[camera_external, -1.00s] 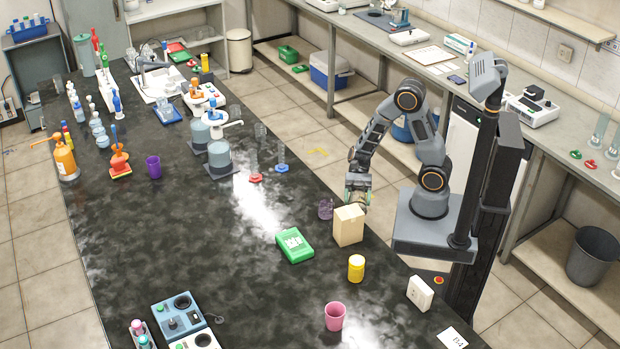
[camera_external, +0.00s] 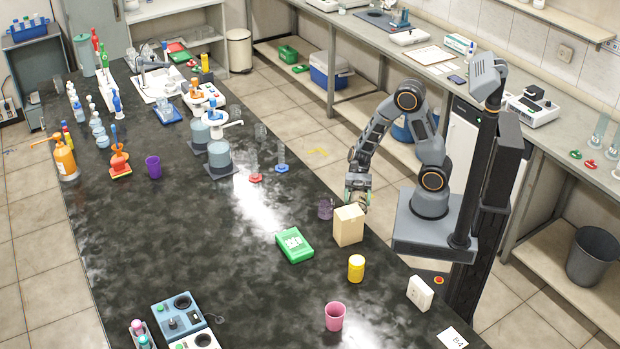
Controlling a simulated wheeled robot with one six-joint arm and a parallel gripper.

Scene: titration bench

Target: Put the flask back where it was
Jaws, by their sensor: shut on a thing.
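My gripper (camera_external: 357,190) is at the right edge of the dark bench, just behind the beige box (camera_external: 348,226) and pointing down. It is shut on a small, pale, glassy thing that I take to be the flask. The flask is too small and too much covered by the jaws and the box to make out its shape. I cannot tell whether its bottom touches the bench.
A purple-tinted glass beaker (camera_external: 326,208) stands close to the left of the beige box. A green device (camera_external: 294,245), a yellow jar (camera_external: 356,268) and a pink cup (camera_external: 335,316) stand nearer the camera. The bench middle (camera_external: 190,240) is clear.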

